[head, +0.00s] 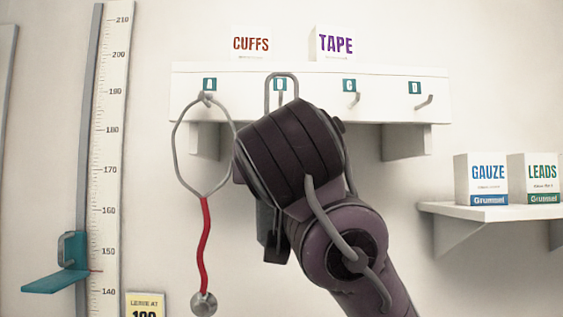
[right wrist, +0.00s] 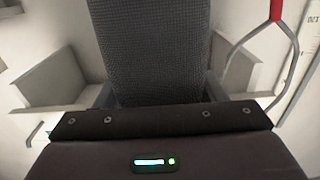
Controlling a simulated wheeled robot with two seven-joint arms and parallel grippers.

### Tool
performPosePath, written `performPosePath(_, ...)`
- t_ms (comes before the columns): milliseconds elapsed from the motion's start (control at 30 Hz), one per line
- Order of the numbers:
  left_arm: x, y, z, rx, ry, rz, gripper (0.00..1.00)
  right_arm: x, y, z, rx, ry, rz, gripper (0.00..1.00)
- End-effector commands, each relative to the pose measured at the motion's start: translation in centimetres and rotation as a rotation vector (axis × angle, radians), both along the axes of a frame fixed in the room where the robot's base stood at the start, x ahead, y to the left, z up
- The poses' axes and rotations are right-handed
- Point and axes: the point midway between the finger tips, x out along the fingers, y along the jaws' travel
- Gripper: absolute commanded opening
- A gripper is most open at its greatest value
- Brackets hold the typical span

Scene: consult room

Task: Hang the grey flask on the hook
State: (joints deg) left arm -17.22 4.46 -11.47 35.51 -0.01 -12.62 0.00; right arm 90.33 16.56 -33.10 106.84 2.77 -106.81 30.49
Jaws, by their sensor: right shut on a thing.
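The grey flask (right wrist: 148,50) fills the middle of the right wrist view as a dark, textured body between the fingers of my right gripper (right wrist: 157,95), which is shut on it. In the head view my right wrist and forearm cover most of the flask. A grey loop (head: 281,75), apparently the flask's handle, rises above my wrist in front of the B label on the white hook rack (head: 385,82). The hook under B is hidden, so I cannot tell whether the loop is around it. My left gripper is not in view.
A stethoscope (head: 204,245) with a red tube hangs on hook A, close left of my right wrist. Hooks C (head: 354,98) and D (head: 424,102) are bare. CUFFS (head: 251,43) and TAPE (head: 333,43) boxes stand above the rack. A side shelf (head: 490,212) holds GAUZE and LEADS boxes.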

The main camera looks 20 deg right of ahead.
Motion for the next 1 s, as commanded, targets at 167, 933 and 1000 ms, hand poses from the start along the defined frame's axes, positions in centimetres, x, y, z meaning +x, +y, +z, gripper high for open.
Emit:
performPosePath(167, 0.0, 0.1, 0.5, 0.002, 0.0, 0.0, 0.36, 1.1, -0.3, 0.0, 0.0, 0.001, 0.0, 0.35)
performPosePath(933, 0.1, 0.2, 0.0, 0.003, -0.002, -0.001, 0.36, 4.7, -1.4, -1.4, 0.0, -0.001, 0.0, 0.35)
performPosePath(1000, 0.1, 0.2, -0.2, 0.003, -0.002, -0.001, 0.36, 4.8, -1.4, -1.5, 0.0, -0.001, 0.001, 0.35)
